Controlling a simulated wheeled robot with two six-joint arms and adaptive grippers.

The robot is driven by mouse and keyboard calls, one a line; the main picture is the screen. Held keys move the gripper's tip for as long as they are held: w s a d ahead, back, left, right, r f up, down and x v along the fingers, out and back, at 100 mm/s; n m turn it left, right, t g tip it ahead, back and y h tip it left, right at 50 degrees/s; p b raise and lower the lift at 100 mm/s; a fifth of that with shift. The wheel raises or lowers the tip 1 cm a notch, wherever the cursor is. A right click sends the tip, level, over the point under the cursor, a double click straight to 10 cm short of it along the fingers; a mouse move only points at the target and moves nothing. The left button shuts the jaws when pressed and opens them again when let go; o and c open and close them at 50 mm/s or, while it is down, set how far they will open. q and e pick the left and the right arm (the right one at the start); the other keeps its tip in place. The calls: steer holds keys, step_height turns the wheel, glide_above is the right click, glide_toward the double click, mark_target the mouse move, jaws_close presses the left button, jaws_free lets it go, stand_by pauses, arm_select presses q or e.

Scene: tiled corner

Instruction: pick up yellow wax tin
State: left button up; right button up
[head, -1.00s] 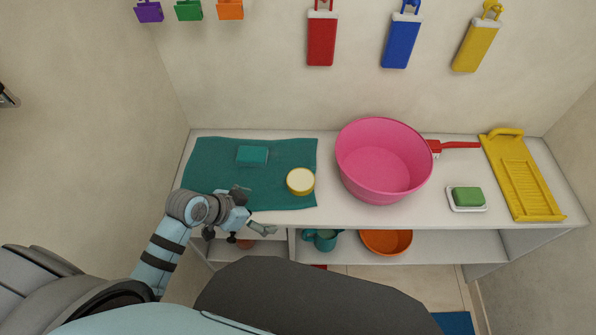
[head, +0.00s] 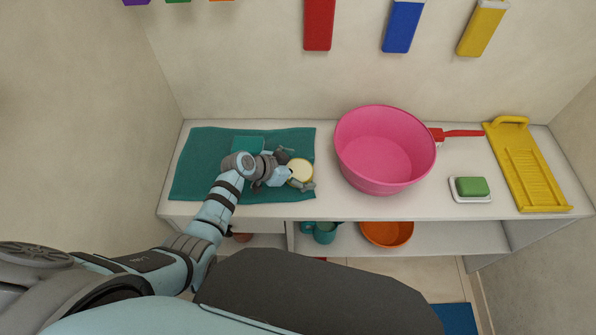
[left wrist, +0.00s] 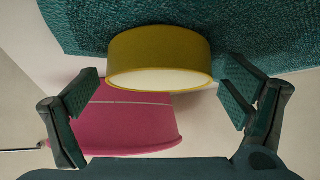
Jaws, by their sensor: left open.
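The yellow wax tin (head: 300,171), round with a pale cream top, stands on the teal towel (head: 190,180) near its right edge. My left gripper (head: 297,169) is at the tin from the left, its fingers on either side of it and covering part of its rim. In the left wrist view the tin (left wrist: 160,58) sits ahead of the open gripper (left wrist: 160,108), centred between the two fingers, with a gap to each. My right gripper is not in view.
A pink basin (head: 375,150) stands just right of the tin. A teal block (head: 248,144) lies on the towel behind my arm. Further right are a red brush (head: 460,133), green soap (head: 472,187) and a yellow washboard (head: 530,165). An orange bowl (head: 387,233) sits on the shelf below.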

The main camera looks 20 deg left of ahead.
arm_select(q)
steer(key=shift+s+r, duration=0.1)
steer(key=shift+r, duration=0.05)
steer(key=c, duration=1.3)
